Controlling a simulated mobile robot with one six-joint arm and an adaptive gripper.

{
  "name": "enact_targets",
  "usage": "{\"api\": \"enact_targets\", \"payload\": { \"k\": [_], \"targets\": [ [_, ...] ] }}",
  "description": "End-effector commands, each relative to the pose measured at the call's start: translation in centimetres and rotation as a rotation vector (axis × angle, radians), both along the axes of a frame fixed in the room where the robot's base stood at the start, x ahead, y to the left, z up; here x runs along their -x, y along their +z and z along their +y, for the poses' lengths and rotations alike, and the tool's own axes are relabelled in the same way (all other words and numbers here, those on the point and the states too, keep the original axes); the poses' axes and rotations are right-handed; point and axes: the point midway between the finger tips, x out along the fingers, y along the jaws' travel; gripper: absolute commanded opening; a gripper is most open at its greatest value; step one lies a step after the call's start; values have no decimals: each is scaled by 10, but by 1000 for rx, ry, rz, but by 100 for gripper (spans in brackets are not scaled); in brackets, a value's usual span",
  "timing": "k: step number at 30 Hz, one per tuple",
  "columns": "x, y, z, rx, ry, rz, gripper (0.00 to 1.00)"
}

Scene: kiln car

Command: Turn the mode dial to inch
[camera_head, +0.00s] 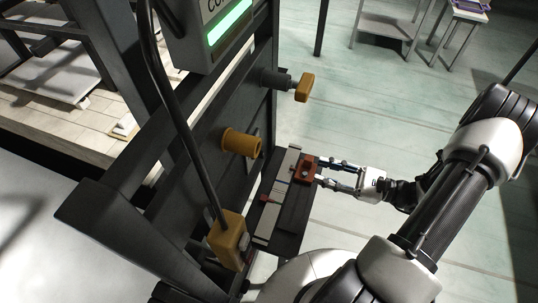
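My gripper (321,172) reaches in from the right, with its two fingers apart. Their tips are at a red-brown block (308,167) on a narrow dark shelf with a pale strip (276,195). I cannot tell whether the fingers grip the block or only stand beside it. No label reading "inch" is legible, so I cannot tell for sure which part is the mode dial. On the dark frame are a yellow round collar (241,143) and a yellow handle (304,87) on a dark stub. A yellow box (228,239) hangs at the end of a black cable.
A grey box with a lit green display (229,22) is at the top, its lettering cut off. The dark steel frame (120,165) fills the left side. The pale floor (390,110) right of it is open, with small tables (385,25) at the back.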

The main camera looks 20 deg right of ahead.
Motion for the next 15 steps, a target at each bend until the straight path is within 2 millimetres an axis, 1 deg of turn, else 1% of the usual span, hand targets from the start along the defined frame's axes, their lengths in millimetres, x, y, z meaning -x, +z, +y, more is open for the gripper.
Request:
{"api": "enact_targets", "payload": {
  "k": [5,15],
  "targets": [
    [-18,-1,29,-1,9,2,31],
    [-62,-1,90,2,12,3,31]
  ]
}}
